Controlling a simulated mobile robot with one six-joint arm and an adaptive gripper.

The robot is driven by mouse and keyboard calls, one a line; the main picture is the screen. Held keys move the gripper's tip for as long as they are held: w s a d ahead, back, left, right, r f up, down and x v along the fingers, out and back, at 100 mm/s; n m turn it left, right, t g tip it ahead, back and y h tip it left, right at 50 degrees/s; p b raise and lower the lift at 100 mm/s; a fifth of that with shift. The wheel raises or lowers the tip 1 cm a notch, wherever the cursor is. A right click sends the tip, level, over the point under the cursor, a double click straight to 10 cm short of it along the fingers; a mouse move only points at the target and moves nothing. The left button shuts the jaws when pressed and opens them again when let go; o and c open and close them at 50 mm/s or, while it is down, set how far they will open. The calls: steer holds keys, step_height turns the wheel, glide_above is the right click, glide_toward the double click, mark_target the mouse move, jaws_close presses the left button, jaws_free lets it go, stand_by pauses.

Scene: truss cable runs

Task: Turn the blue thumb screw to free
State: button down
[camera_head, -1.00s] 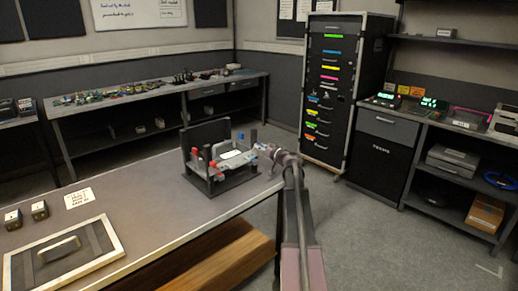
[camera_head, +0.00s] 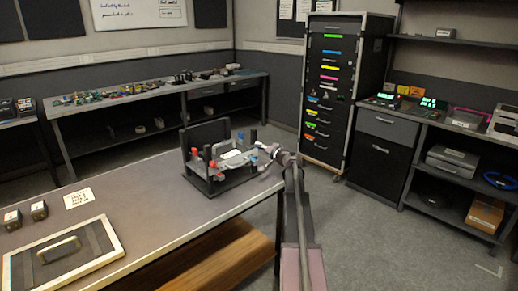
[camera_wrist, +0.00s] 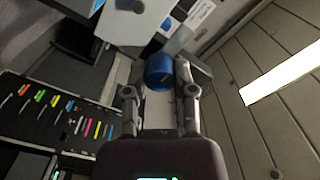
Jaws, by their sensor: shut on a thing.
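The blue thumb screw (camera_wrist: 159,72) shows as a round blue knob between my fingertips in the wrist view. My gripper (camera_wrist: 158,82) is shut on it. In the head view my gripper (camera_head: 269,153) reaches the right side of a dark fixture (camera_head: 216,188) on the bench. The fixture has an upright back plate, a pale part in its middle, red knobs (camera_head: 211,166) and other small blue parts. In the head view my gripper largely hides the held screw, and its turn angle cannot be told.
The fixture stands near the right end of the grey bench (camera_head: 130,215). A framed panel with a handle (camera_head: 62,250), two small dark blocks and a white card (camera_head: 78,198) lie left of it. A tall rack (camera_head: 333,90) stands behind. Open floor lies to the right.

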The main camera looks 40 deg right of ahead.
stand_by(0.3)
steer(key=shift+c, duration=2.2)
jaws_free()
steer(key=shift+s, duration=0.1)
steer(key=s+d, duration=0.1)
steer(key=s, duration=1)
steer(key=shift+s, duration=0.4)
